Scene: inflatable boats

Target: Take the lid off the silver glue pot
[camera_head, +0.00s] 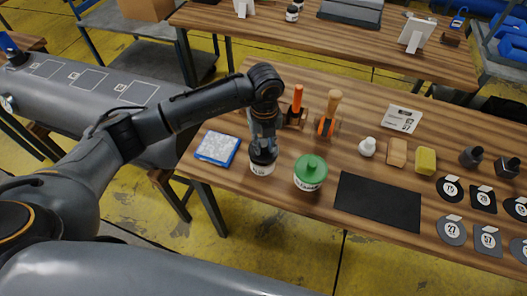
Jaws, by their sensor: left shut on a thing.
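The glue pot (262,168) under my left gripper has a pale, silvery body with a label and a dark top. It stands upright near the front left of the wooden workbench. My left gripper (263,146) comes down on it from above and is shut on its dark lid (263,156). The fingers partly hide the lid, and I cannot tell whether it is apart from the pot. My right gripper is not in view.
A green-lidded pot (310,172) stands close to the right. A blue-edged pad (218,148) lies left, and an orange-handled tool (297,101) stands behind. A black mat (378,202) lies right, with several numbered patches (451,231) beyond. The workbench's front edge is near.

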